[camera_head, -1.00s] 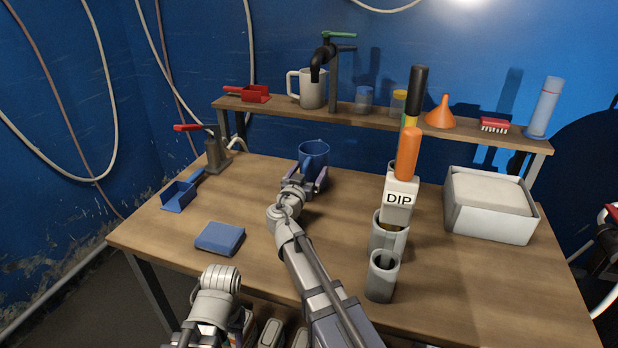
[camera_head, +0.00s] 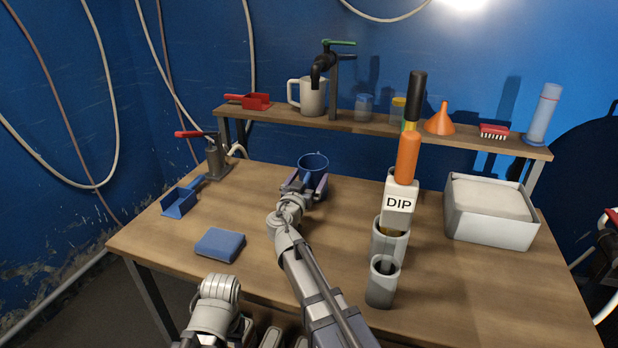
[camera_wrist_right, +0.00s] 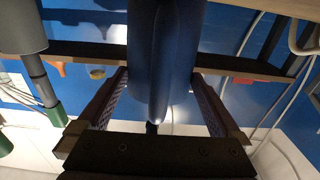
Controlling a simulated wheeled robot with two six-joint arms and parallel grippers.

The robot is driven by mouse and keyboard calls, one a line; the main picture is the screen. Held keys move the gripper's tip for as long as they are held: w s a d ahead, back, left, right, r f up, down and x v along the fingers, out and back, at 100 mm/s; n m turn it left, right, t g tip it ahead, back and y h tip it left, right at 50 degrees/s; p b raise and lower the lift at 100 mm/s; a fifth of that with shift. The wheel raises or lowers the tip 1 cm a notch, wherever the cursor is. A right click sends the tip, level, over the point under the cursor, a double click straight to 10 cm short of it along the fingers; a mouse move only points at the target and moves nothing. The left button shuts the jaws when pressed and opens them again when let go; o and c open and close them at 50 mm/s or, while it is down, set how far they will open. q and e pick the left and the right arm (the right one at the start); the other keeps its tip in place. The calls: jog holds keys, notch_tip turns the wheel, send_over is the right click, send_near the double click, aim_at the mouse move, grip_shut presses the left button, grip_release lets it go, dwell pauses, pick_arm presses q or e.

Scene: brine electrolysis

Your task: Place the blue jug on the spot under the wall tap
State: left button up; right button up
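The blue jug (camera_head: 313,161) stands on the table behind my right gripper, its handle turned toward the gripper. My right gripper (camera_head: 305,184) has its fingers spread, one on each side of the handle. In the right wrist view the blue jug (camera_wrist_right: 165,50) fills the space ahead of the gripper (camera_wrist_right: 158,90), with gaps beside the handle. The black wall tap (camera_head: 323,66) with a green lever is above and behind, over the shelf. No marked spot under it is visible.
The shelf (camera_head: 365,124) carries a white mug (camera_head: 313,97), a red scoop, an orange funnel and bottles. A blue pad (camera_head: 220,243) and dustpan (camera_head: 180,202) lie left.

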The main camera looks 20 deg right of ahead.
jog(key=shift+s+f, duration=0.3)
jog(key=shift+s, duration=0.05)
jog(key=shift+r+p, duration=0.4)
jog(key=shift+p, duration=0.4)
jog(key=v, duration=1.1)
jog(key=shift+a, duration=0.2)
